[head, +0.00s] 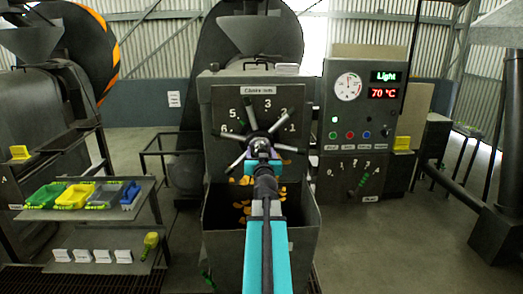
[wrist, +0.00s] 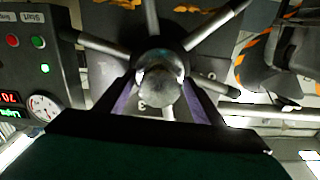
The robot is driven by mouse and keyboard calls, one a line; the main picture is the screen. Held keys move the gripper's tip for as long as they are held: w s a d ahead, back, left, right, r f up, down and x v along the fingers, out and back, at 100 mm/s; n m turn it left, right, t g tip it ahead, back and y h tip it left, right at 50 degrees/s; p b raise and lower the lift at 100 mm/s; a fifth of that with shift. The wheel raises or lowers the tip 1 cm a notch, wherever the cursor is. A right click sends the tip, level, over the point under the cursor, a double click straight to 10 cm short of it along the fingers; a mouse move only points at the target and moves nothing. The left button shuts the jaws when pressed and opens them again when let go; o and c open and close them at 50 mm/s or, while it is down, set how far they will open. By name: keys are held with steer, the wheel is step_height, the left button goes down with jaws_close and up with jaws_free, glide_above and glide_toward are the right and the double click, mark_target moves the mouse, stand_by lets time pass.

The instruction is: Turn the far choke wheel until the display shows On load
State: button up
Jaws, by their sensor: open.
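The spoked choke wheel (head: 251,138) is on the dark front panel of the middle machine, under a label and an arc of numbers. Its spokes also show in the wrist view (wrist: 216,24). My gripper (head: 262,150) is in front of the wheel's hub and hides part of it. In the wrist view the purple jaws stand apart, one on each side of the round metal hub (wrist: 160,75); I cannot tell whether they touch it. The green display (head: 386,76) on the control box at right reads "Light". A red display (head: 384,93) below it reads 70 °C.
A hopper box (head: 220,215) with orange pieces is below the wheel. At left is a shelf (head: 140,212) with coloured trays. Floor is open at right.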

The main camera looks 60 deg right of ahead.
steer(key=shift+w+d, duration=0.35)
steer(key=shift+d, duration=0.15)
steer(key=shift+c, duration=0.2)
steer(key=c, duration=1.4)
steer(key=shift+r, duration=0.15)
steer(key=shift+c, duration=0.3)
steer(key=shift+d+f, duration=0.1)
steer(key=shift+f, duration=0.1)
